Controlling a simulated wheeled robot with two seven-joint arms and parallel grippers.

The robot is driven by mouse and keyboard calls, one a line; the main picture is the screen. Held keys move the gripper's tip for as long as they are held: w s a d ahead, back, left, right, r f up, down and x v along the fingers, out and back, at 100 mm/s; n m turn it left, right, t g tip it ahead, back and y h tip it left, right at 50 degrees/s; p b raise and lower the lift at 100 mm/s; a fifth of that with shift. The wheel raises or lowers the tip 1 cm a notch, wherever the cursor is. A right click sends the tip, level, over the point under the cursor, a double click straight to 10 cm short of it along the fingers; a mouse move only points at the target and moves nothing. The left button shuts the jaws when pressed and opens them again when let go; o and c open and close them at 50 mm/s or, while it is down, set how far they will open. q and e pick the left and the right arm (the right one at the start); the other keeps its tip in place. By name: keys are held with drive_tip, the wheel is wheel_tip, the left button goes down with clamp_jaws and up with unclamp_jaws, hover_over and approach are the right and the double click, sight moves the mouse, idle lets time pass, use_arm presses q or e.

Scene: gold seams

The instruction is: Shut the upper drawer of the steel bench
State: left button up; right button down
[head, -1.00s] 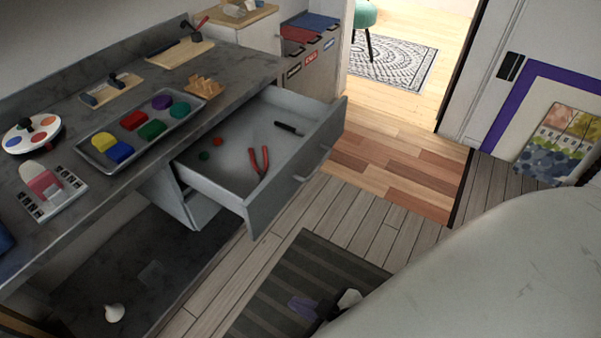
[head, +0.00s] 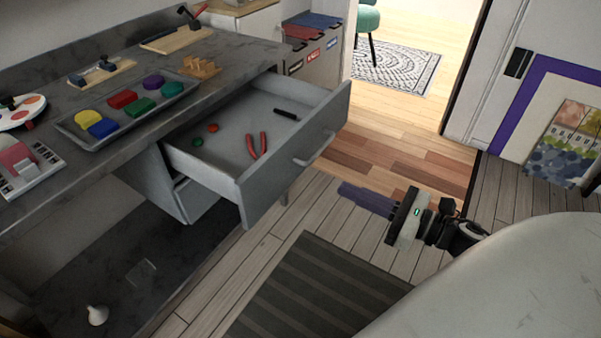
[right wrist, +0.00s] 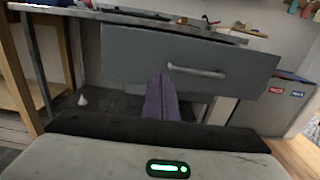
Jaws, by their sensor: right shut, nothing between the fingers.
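The upper drawer (head: 292,152) of the steel bench (head: 110,190) is pulled well out. Red pliers, a dark-handled tool and small red and green pieces lie inside it. A bar handle (head: 314,149) is on its front. In the right wrist view, the drawer front (right wrist: 135,48) faces me, with its handle (right wrist: 196,71) right of centre. My right gripper (head: 343,188) is shut and empty, to the right of the drawer front and apart from it in the head view. Its purple fingers (right wrist: 161,98) point toward the drawer front. My left gripper is not in view.
A tray (head: 75,138) of coloured blocks and several tools stand on the bench top. A striped dark mat (head: 310,290) lies on the floor before the bench. Labelled bins (head: 318,55) stand beyond the drawer.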

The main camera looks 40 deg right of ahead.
sight(287, 164)
drive_tip(key=x, duration=1.3)
drive_tip(key=shift+w, duration=0.1)
